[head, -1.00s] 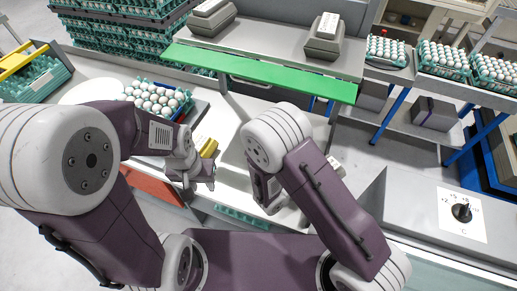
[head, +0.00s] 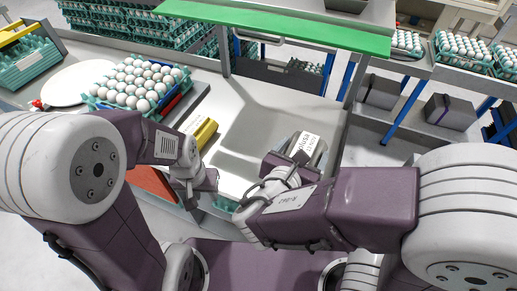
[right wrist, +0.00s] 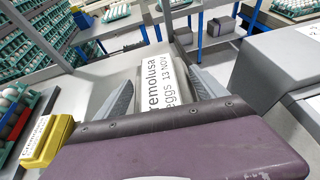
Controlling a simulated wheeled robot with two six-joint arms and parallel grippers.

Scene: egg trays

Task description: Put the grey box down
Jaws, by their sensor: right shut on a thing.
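The grey box with a white printed label (head: 312,142) is at my right gripper (head: 290,165) in the head view, over the right part of the light worktop. In the right wrist view the grey box (right wrist: 152,60) sits between the two grey fingers of my right gripper (right wrist: 158,82), which is shut on it. I cannot tell whether its underside touches the worktop. My left gripper (head: 203,188) hangs by the worktop's front edge, left of the box. Its fingers are too unclear to tell open from shut.
A tray of white eggs (head: 135,85) stands at the left beside a white plate (head: 75,84). A yellow-edged object (head: 203,133) lies on the worktop (head: 250,115). A green shelf edge (head: 300,30) crosses the back. The worktop behind the box is clear.

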